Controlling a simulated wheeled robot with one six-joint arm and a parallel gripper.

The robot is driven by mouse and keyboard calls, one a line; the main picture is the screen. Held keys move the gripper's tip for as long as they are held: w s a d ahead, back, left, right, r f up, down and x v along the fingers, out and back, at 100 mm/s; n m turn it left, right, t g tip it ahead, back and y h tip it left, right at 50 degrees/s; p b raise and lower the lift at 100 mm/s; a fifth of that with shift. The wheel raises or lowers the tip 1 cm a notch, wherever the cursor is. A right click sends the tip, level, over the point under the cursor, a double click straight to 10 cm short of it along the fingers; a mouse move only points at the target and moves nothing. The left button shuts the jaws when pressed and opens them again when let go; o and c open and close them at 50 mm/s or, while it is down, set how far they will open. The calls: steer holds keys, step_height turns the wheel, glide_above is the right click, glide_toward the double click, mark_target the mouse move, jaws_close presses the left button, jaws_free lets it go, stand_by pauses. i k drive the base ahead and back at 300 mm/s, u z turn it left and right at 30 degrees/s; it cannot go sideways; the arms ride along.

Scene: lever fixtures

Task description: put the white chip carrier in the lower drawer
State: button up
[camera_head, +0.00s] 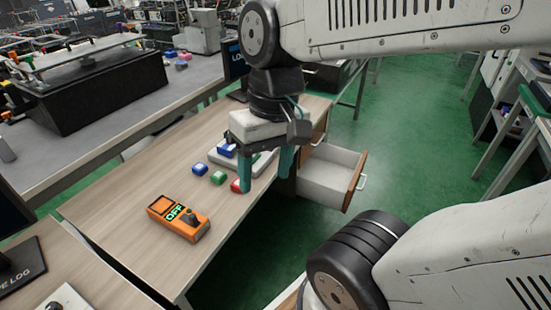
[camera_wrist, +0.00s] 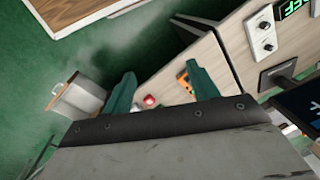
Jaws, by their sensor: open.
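My gripper (camera_head: 267,176) is open with teal fingers pointing down over the desk's right part, by the drawers.
An orange box reading OFF (camera_head: 179,218) sits nearer. Green floor lies right of the desk.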

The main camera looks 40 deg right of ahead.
mark_target(326, 180)
steer(key=z, duration=2.05)
steer(key=i, duration=0.9)
steer(key=u, duration=1.55)
